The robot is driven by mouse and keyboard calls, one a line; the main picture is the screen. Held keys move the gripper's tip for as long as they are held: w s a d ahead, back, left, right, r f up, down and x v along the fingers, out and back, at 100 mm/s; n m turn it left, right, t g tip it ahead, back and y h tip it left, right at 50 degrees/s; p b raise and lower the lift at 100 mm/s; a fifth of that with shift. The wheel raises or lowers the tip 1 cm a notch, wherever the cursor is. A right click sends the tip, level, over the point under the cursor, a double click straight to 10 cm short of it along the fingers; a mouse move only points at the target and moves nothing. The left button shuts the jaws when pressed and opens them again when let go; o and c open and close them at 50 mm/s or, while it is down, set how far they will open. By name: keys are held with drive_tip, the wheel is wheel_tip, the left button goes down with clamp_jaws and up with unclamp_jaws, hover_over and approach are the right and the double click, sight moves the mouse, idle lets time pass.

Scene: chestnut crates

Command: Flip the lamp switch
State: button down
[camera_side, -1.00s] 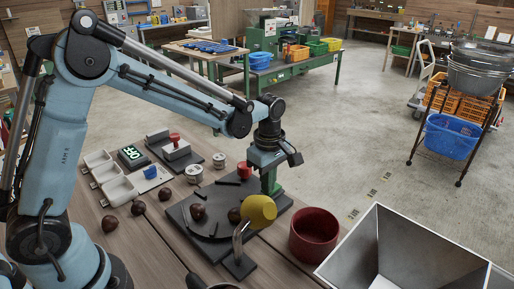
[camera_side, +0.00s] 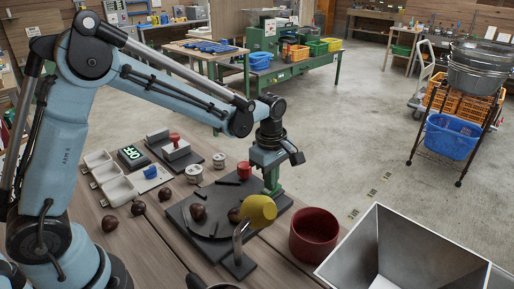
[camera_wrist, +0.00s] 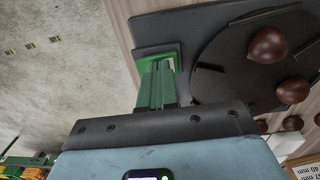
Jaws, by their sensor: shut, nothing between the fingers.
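A lamp with a yellow head (camera_side: 258,209) leans on a grey stem above a small dark base, at the front of the turntable board in the side view. My gripper (camera_side: 270,190) points down at the board's right rear edge, behind the lamp head. In the wrist view my green fingers (camera_wrist: 158,85) are together and empty. Their tips are at a small dark square mount with a green-framed pale piece (camera_wrist: 172,62), possibly the switch. The fingers partly hide it, and I cannot tell whether they touch it or which way it is set.
The dark turntable board (camera_side: 183,220) carries chestnuts (camera_side: 198,212). A red bowl (camera_side: 313,236) and a metal hopper (camera_side: 378,240) stand to the right. A lit sign (camera_side: 131,155), seemingly reading OFF, sits by white trays (camera_side: 117,189) at the left. Two small tins are behind the board.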

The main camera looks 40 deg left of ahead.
sight(265, 193)
drive_tip(key=shift+w+r, duration=0.1)
drive_tip(key=shift+w, duration=0.15)
wheel_tip(265, 193, up, 14)
drive_tip(key=s, duration=0.2)
drive_tip(key=shift+s, duration=0.2)
idle(0.4)
